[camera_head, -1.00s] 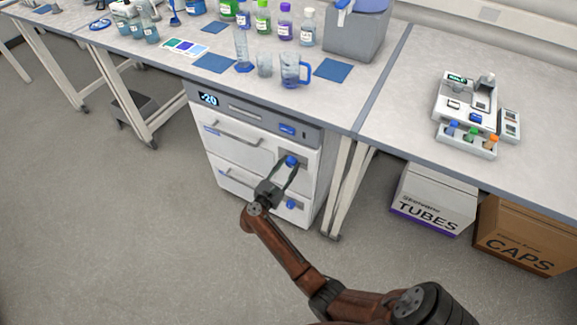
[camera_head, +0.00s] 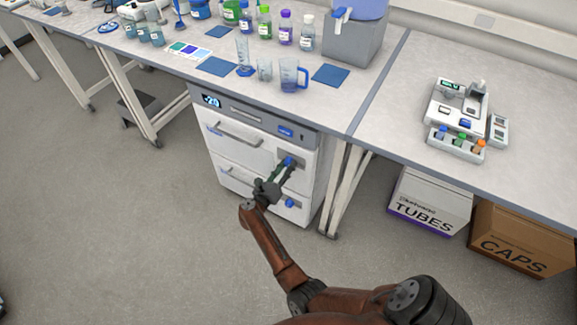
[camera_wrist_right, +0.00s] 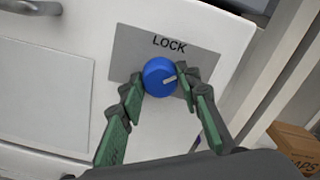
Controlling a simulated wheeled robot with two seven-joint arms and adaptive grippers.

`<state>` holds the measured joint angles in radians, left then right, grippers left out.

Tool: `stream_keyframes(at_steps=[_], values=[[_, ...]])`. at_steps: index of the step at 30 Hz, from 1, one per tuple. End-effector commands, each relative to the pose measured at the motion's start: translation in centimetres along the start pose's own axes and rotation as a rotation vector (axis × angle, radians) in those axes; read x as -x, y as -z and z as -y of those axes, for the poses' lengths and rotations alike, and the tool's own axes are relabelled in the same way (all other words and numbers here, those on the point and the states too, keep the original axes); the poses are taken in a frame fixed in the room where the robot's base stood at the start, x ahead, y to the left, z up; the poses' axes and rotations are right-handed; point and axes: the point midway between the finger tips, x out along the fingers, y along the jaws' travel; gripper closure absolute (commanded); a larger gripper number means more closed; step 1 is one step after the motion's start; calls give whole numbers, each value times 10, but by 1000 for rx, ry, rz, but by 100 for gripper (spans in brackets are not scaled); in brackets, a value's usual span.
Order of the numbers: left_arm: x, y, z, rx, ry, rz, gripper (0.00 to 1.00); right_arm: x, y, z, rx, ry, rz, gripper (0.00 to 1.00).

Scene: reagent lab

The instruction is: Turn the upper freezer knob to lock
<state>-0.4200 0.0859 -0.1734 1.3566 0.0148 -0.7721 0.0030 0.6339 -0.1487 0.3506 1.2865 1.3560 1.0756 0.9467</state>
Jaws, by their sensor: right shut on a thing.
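The small freezer (camera_head: 262,150) stands under the bench, with two white drawer fronts and a "-20" display. Its upper knob (camera_head: 288,161) is blue and round; in the right wrist view the upper knob (camera_wrist_right: 159,77) sits on a grey plate marked "LOCK" (camera_wrist_right: 170,44). The white pointer mark on the knob points right and slightly up, not straight at the word. My right gripper (camera_head: 283,170) is shut on this knob, with one green-padded finger on each side in the right wrist view (camera_wrist_right: 158,88). The lower blue knob (camera_head: 290,203) is on the lower drawer. My left gripper is not in view.
The bench above holds a blue-handled jug (camera_head: 292,76), cylinders, bottles and a grey box (camera_head: 355,40). A white TUBES box (camera_head: 430,200) and a brown CAPS box (camera_head: 520,238) stand on the floor at right. Bench legs (camera_head: 340,190) stand close right of the freezer.

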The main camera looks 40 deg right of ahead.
Motion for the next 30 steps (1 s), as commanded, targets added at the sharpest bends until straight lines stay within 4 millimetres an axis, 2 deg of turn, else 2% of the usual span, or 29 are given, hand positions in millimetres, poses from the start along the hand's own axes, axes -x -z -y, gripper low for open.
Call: stream_keyframes(at_steps=[18, 30], values=[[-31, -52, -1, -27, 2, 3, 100, 0, -3, 0, 564, -1, 3, 93], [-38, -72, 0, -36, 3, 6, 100, 0, -2, -1, 786, -1, 4, 93]])
